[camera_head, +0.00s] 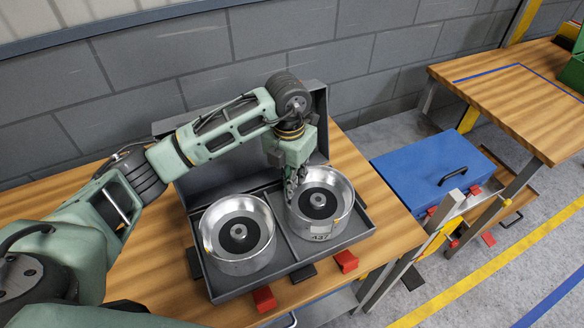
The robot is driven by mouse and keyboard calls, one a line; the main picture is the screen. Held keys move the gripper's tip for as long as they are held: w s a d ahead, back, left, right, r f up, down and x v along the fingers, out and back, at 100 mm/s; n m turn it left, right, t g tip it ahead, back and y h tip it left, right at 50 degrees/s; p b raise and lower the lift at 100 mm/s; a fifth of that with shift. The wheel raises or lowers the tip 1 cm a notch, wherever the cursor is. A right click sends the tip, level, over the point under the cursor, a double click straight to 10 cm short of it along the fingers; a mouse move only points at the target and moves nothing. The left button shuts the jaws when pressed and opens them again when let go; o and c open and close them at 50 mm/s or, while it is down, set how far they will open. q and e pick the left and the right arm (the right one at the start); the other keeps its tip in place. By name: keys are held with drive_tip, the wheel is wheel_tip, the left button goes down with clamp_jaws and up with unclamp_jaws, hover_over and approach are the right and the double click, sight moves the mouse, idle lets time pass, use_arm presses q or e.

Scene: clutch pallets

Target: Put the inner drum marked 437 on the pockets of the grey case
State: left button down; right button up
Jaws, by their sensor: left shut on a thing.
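The metal inner drum marked 437 (320,213) stands upright in the right pocket of the open grey case (245,283). Its 437 label faces the front. A second, similar metal drum (238,236) sits in the left pocket; no mark on it can be read. My left gripper (291,194) reaches down from above and is shut on the left rim of the drum marked 437. The fingertips are small in the view and partly merge with the rim. Whether the drum touches the pocket floor cannot be told. My right gripper is not in view.
The case stands on a striped wooden table (368,180), its raised lid towards the wall. Red tabs (346,261) stick out at the front. A blue case (432,170) lies right of the table, and another wooden table (510,98) stands beyond it.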

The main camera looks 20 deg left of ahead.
use_arm(q)
drive_tip(key=shift+w+d, duration=0.1)
drive_tip(key=shift+w, duration=0.05)
drive_tip(key=c, duration=2.2)
unclamp_jaws()
drive_tip(key=shift+f, duration=0.25)
drive_tip(key=o, duration=0.4)
drive_tip(key=shift+s+r, duration=0.1)
drive_tip(key=shift+s, duration=0.15)
wheel_tip(320, 180, up, 12)
drive_tip(key=b, duration=0.3)
drive_tip(key=shift+a, duration=0.3)
drive_tip(key=shift+w, duration=0.1)
